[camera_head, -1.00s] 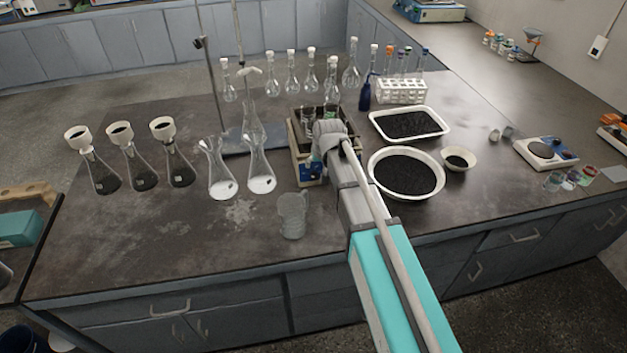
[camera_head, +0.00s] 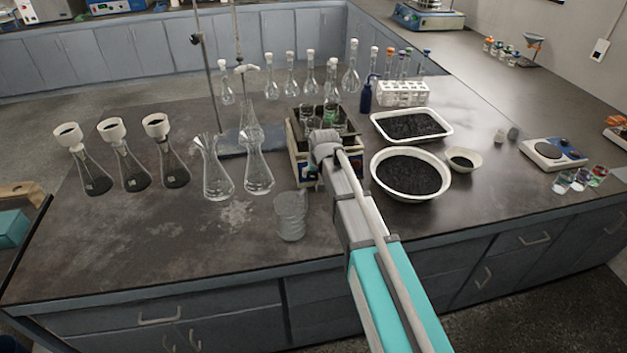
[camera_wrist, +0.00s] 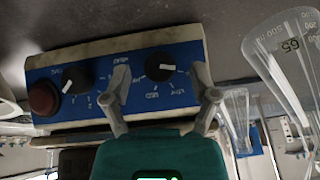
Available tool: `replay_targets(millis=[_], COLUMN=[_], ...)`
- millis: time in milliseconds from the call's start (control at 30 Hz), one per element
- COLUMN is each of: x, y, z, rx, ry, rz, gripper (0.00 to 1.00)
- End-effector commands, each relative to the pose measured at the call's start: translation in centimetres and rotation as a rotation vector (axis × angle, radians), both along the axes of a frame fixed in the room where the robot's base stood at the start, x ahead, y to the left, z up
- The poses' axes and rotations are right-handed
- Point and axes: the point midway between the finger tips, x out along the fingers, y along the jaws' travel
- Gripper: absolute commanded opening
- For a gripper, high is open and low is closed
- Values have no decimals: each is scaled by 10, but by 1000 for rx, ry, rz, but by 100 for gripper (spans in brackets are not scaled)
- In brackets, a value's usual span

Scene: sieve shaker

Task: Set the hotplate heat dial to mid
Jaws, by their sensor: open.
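A boxy unit with a cream rim (camera_head: 297,148) and a blue front panel (camera_wrist: 105,92) stands at the bench's middle, holding glassware. In the wrist view the panel bears a black dial (camera_wrist: 160,67) with a white pointer mark toward the picture's right. Printed labels surround it, too blurred to read surely. A second black dial (camera_wrist: 77,79) and a dark red round button (camera_wrist: 44,97) lie to its left. My gripper (camera_wrist: 167,88) is open, with its fingertips on either side of the first dial. Contact cannot be told. In the head view my arm hides much of the panel.
A clear beaker (camera_head: 290,216) stands just left of my arm. Clear conical flasks (camera_head: 257,172) stand farther left. A round bowl (camera_head: 433,162) and a tray (camera_head: 445,133) of black grains lie to the right. A small white and blue plate device (camera_head: 553,153) stands far right.

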Motion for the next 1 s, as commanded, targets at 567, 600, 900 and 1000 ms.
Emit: replay_targets(millis=[567,600,900,1000], x=[4,3,3,3], y=[2,2,2,2], z=[-9,-9,-9,-9], rx=[0,0,0,0], ry=[0,0,0,0], rz=[0,0,1,1], gripper=[76,72,17,0])
